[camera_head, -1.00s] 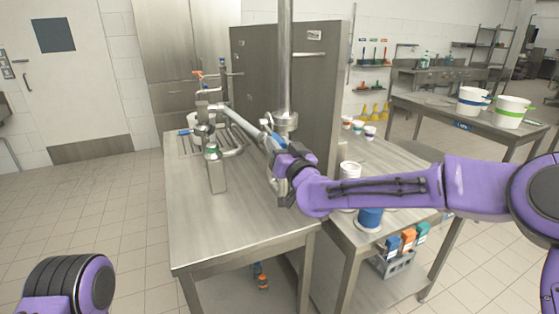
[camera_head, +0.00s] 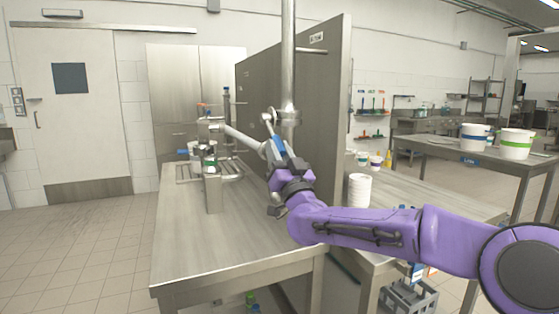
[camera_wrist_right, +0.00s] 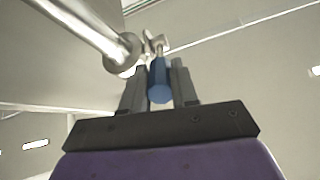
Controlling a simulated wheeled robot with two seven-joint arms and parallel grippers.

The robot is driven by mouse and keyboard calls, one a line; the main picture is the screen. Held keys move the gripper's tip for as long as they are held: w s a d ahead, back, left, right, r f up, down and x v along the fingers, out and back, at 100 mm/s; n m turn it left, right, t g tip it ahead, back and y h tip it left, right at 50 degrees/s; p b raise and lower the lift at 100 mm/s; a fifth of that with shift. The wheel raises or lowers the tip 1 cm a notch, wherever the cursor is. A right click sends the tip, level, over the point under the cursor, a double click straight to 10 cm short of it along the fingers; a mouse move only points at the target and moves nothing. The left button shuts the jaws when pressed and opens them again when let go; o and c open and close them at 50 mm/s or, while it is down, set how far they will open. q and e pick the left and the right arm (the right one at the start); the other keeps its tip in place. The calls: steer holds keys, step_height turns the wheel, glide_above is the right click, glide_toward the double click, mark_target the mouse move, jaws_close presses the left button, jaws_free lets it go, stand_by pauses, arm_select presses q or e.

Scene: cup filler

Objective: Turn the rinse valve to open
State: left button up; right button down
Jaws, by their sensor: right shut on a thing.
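My right gripper (camera_head: 277,153) reaches to the vertical steel pipe (camera_head: 288,60) beside the grey partition. In the right wrist view, the two dark fingers (camera_wrist_right: 160,88) are closed around the blue handle (camera_wrist_right: 159,82) of the rinse valve, one finger on each side. The blue handle also shows in the head view (camera_head: 279,146), partly covered by the gripper. The valve's metal stem (camera_wrist_right: 159,48) runs from the handle toward the fitting behind it. My left gripper is out of view.
A steel table (camera_head: 235,240) holds a filling machine (camera_head: 212,165) left of my right gripper. The tall grey partition (camera_head: 320,110) stands close behind the gripper. White cups (camera_head: 360,190) stand on the side table at right. The front of the steel table is clear.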

stand_by(0.3)
steer(key=c, duration=0.9)
jaws_free()
steer(key=shift+o, duration=0.2)
steer(key=shift+s+f, duration=0.1)
steer(key=b+v, duration=0.3)
steer(key=v, duration=0.7)
steer(key=shift+s+d+f, duration=0.1)
